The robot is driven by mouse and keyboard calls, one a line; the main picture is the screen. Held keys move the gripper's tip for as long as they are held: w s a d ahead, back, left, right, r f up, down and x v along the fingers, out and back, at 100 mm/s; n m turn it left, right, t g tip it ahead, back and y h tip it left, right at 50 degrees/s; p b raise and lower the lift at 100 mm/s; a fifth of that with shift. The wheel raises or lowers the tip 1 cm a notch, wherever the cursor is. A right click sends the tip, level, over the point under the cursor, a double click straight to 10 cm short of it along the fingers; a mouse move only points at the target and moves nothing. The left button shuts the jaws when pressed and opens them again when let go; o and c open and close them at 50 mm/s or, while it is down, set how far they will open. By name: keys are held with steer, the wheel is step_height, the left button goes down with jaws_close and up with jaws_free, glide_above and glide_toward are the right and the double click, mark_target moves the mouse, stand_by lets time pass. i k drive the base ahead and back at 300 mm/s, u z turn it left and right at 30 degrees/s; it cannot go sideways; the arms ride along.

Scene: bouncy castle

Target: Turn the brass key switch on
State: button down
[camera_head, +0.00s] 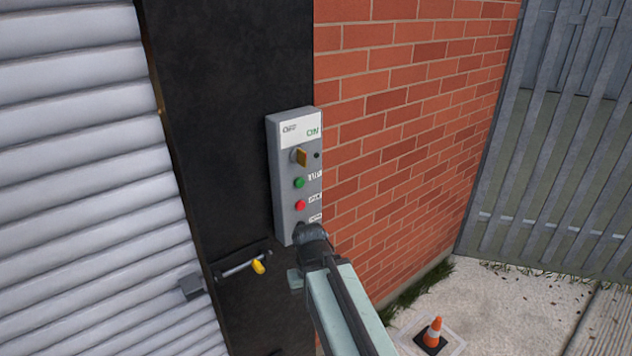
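The brass key switch (301,156) is on the upper part of a grey control box (284,185). A label reading OFF is above it to the left, and a green ON is above it to the right. I cannot tell exactly which way the key points. A small dark round spot sits just right of the key. My gripper (306,231) is at the end of my arm, in front of the bottom of the box and well below the key. Its fingers are not clearly visible, so I cannot tell whether it is open or shut.
Below the key are a green button (299,183) and a red button (300,205). A latch with a yellow end (259,267) is lower left, near a grey roller shutter (75,150). A brick wall (420,110) is right. An orange cone (433,332) stands on the ground.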

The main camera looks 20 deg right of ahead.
mark_target(298, 154)
steer(key=u, duration=1.1)
steer(key=k, duration=0.4)
steer(key=u, duration=0.75)
